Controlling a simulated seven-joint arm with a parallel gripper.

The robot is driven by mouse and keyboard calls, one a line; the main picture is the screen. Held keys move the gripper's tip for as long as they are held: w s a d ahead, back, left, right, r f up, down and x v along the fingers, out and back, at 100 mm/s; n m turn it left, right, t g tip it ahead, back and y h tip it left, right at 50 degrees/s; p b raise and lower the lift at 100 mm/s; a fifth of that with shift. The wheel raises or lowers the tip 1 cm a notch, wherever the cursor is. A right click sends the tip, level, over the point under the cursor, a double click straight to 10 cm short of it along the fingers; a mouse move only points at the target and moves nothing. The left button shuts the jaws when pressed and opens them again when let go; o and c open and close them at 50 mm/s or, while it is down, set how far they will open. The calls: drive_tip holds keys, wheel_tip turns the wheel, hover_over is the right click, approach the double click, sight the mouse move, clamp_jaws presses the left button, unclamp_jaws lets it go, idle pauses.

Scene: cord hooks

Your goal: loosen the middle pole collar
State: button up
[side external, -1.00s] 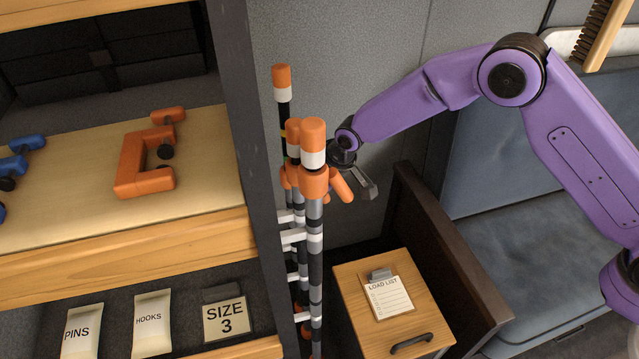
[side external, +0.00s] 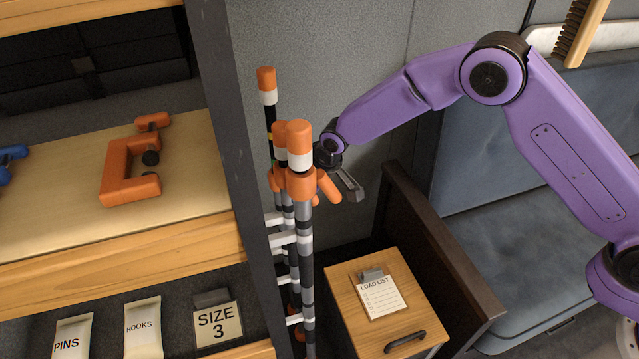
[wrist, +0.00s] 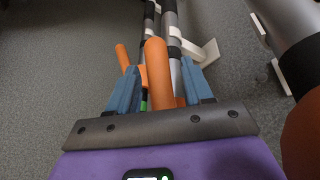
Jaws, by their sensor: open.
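Three upright banded poles with orange tops stand close together in the side view: a near pole (side external: 299,158), the middle pole (side external: 280,137) partly behind it, and a far pole (side external: 266,88). Orange collars with levers sit below the tops; the near collar (side external: 301,187) partly hides the others. My gripper (side external: 346,182) is just right of the collars. In the wrist view its blue fingers (wrist: 160,68) are open on either side of an orange lever (wrist: 157,72), seemingly the middle collar's. Contact cannot be told. Another orange lever (wrist: 124,60) lies outside the left finger.
The near pole (wrist: 296,50) is close on the right in the wrist view. White rungs (side external: 288,239) project from the poles. A dark shelf post (side external: 230,150) stands left of them. A wooden cabinet (side external: 412,290) with a load list is below, beside a dark panel (side external: 440,240).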

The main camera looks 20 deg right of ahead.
drive_tip(key=shift+w+d+n, duration=0.1)
drive_tip(key=shift+n, duration=0.2)
drive_tip(key=d+r+n+g+y, duration=0.1)
drive_tip(key=d+r+n, duration=0.3)
drive_tip(key=r, duration=0.4)
drive_tip(key=d+r+n+g+y, duration=0.1)
drive_tip(key=d+r+n, duration=0.2)
drive_tip(key=r, duration=0.5)
drive_tip(key=s+d+r, duration=0.1)
drive_tip(key=s+d, duration=0.2)
drive_tip(key=s, duration=0.3)
drive_tip(key=s+d+r+m+g+h, duration=0.1)
drive_tip(key=s+d, duration=0.2)
drive_tip(key=s, duration=0.4)
drive_tip(key=s+d+r, duration=0.1)
drive_tip(key=s+d, duration=0.2)
drive_tip(key=s, duration=0.4)
drive_tip(key=shift+g+h, duration=0.4)
